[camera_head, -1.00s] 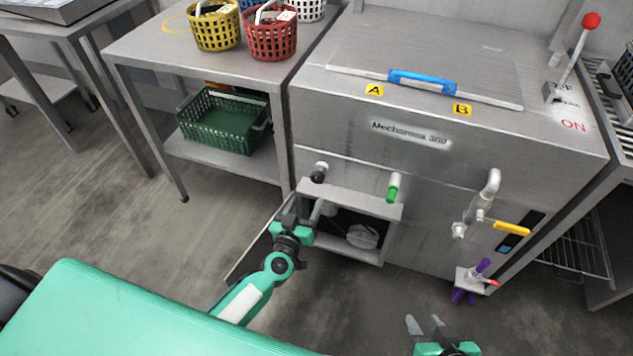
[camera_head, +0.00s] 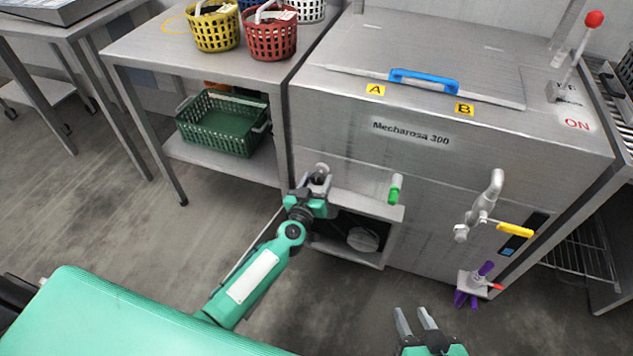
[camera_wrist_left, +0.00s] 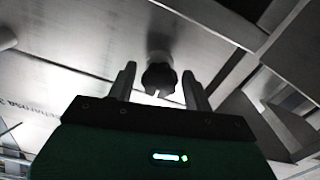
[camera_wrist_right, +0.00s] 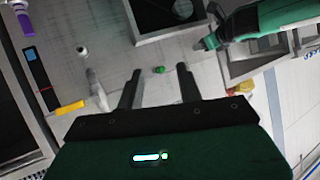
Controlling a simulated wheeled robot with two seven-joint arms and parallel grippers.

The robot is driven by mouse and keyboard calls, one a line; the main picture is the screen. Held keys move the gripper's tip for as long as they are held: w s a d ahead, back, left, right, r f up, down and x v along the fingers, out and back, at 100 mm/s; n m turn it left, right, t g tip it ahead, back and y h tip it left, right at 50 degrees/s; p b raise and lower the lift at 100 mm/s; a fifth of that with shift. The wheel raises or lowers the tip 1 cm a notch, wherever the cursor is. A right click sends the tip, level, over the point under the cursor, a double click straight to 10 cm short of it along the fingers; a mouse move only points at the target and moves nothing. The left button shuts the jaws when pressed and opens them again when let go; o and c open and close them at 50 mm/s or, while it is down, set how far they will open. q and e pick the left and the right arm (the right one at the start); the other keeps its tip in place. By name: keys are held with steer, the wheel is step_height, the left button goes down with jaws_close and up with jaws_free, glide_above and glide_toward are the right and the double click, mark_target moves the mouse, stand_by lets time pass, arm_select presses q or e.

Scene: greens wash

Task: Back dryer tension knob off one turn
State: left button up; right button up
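The dark knob (camera_wrist_left: 160,77) shows in the left wrist view between the fingertips of my left gripper, with a gap on each side. It sits on the front of the steel machine (camera_head: 345,150) labelled "Mecharosa 300". In the head view only its pale mount (camera_head: 322,168) shows clearly; the dark part is hidden by my left gripper (camera_head: 316,181). That gripper is open around the knob. My right gripper (camera_head: 414,316) is open and empty, low in front of the machine. Which knob sets the dryer tension is not readable.
A green knob (camera_head: 396,188) is right of my left gripper, above an open compartment (camera_head: 345,228). A yellow-handled valve (camera_head: 514,229) and a purple-handled part (camera_head: 485,269) are further right. A table (camera_head: 195,55) with baskets stands left. The floor in front is clear.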

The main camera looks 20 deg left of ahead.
arm_select(q)
steer(key=c, duration=0.7)
steer(key=shift+n, duration=0.4)
